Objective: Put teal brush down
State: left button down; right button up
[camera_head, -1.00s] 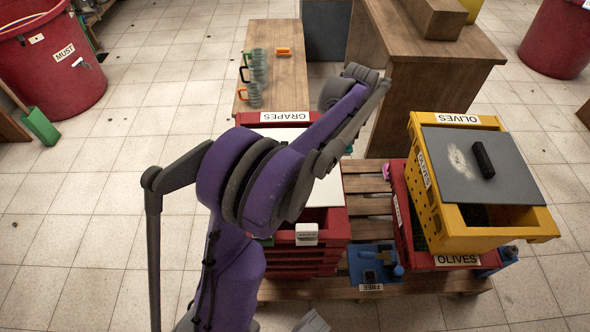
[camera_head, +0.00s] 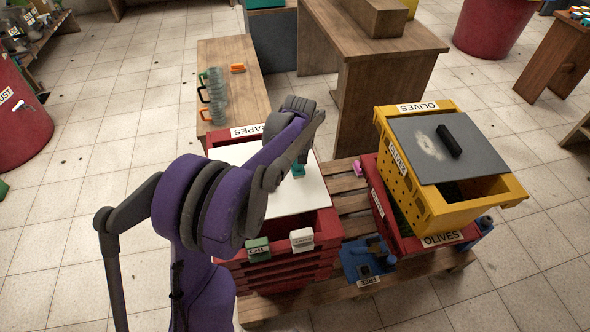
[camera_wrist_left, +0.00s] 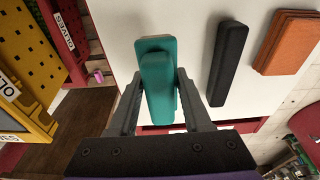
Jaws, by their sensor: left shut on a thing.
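My left gripper (camera_wrist_left: 156,100) is shut on the teal brush (camera_wrist_left: 157,75), which lies lengthwise between the fingers. In the head view the teal brush (camera_head: 298,171) shows as a small patch below my wrist, over the right part of a white board (camera_head: 262,203). I cannot tell whether the brush touches the board. My forearm hides part of the board and the grapes label. My right gripper is not in view.
In the wrist view a black bar (camera_wrist_left: 228,62) and an orange block (camera_wrist_left: 287,42) lie on the white board beside the brush. A yellow olives crate (camera_head: 400,187) with a grey lid (camera_head: 466,163) stands to the right. A pink item (camera_head: 357,167) lies between the crates.

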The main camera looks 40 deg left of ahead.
pick_arm(q)
jog(key=shift+f, duration=1.85)
